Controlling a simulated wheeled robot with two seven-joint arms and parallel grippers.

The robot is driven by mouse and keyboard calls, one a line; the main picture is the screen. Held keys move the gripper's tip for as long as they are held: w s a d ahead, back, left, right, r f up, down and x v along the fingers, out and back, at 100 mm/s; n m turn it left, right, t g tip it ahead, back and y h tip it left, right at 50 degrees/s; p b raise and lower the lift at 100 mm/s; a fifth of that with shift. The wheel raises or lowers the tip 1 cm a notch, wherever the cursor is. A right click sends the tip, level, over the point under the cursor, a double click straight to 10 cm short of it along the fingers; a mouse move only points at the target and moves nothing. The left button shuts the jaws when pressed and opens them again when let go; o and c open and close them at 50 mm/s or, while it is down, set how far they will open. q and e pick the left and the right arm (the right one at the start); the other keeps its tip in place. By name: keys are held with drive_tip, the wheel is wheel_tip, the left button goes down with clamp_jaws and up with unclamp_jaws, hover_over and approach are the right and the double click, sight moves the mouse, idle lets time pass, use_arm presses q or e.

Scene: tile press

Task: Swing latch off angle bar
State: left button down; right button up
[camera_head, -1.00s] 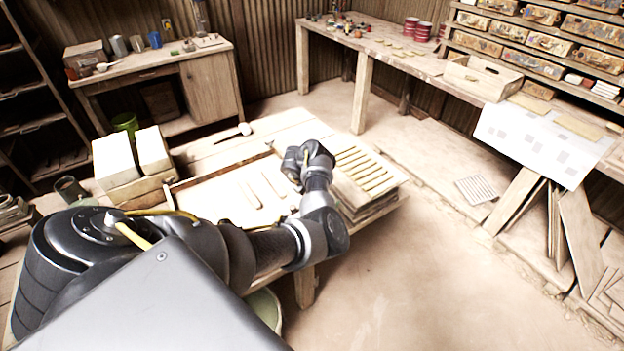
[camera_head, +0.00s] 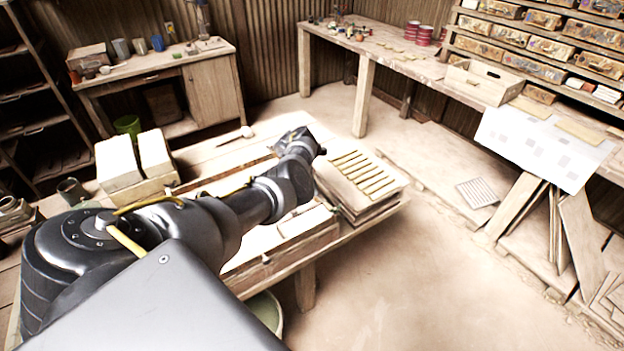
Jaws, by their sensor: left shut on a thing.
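My left arm reaches in from the left across the wooden work table (camera_head: 205,150). My left gripper (camera_head: 300,138) is at the far side of the press area, beside the stack of slatted boards. It points away from me and is shut, apparently on the latch. The fingertips and the latch are hidden behind my wrist. A pale wooden press part (camera_head: 300,238) with a small dark fitting on its front lies at the table's near edge, partly under my forearm. I cannot make out the angle bar. My right gripper is out of view.
A stack of boards with yellowish strips (camera_head: 362,178) stands close to the right of my gripper. Two pale blocks (camera_head: 135,160) stand at the left on a wooden base. A long bench (camera_head: 400,55) runs along the back right.

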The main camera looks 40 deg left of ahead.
use_arm(q)
drive_tip(key=shift+w+m+g+h+b, duration=0.2)
drive_tip(key=shift+w+m+b, duration=0.1)
drive_tip(key=shift+m+b, duration=0.3)
drive_tip(key=shift+w+m+g+h+b, duration=0.25)
drive_tip(key=shift+m+b, duration=0.15)
drive_tip(key=shift+m, duration=0.4)
drive_tip(key=c, duration=1.3)
unclamp_jaws()
drive_tip(key=shift+c, duration=0.2)
drive_tip(key=p+v, duration=0.2)
drive_tip(key=v, duration=0.8)
drive_tip(key=shift+r, duration=0.4)
